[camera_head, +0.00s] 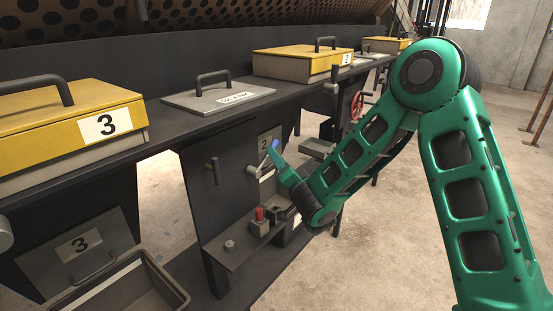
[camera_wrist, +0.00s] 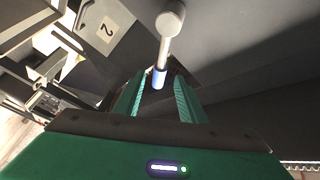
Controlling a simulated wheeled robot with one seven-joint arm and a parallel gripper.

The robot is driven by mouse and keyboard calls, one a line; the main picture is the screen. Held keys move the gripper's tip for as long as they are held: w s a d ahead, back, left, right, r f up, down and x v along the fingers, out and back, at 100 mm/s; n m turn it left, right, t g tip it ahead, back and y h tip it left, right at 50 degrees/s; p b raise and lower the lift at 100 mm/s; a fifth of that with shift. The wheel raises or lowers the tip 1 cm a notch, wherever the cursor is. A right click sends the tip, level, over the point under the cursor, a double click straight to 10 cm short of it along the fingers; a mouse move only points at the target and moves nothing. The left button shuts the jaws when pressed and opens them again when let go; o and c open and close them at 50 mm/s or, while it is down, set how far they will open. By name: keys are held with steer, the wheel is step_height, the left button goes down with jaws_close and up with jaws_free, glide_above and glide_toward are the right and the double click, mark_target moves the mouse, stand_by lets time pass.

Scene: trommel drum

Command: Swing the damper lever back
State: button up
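The damper lever has a pale grey hub and rod and a blue grip. In the head view its blue grip (camera_head: 274,147) points up and right from the hub on the dark panel, beside the number 2 plate. In the wrist view the lever (camera_wrist: 165,45) reaches down from its round hub, with the blue end between my two fingers. My gripper (camera_wrist: 158,97) is open, with gaps visible on both sides of the grip. In the head view my gripper (camera_head: 276,160) is at the lever, partly hiding the panel below it.
The number 2 plate (camera_wrist: 107,27) is beside the lever. Below is a shelf (camera_head: 232,252) with a red-topped control (camera_head: 259,214). Another handle (camera_head: 213,170) is left of the lever. Yellow lidded boxes (camera_head: 60,125) line the ledge above. Open floor (camera_head: 400,240) lies to the right.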

steer(key=shift+s+d, duration=0.1)
steer(key=shift+d, duration=0.15)
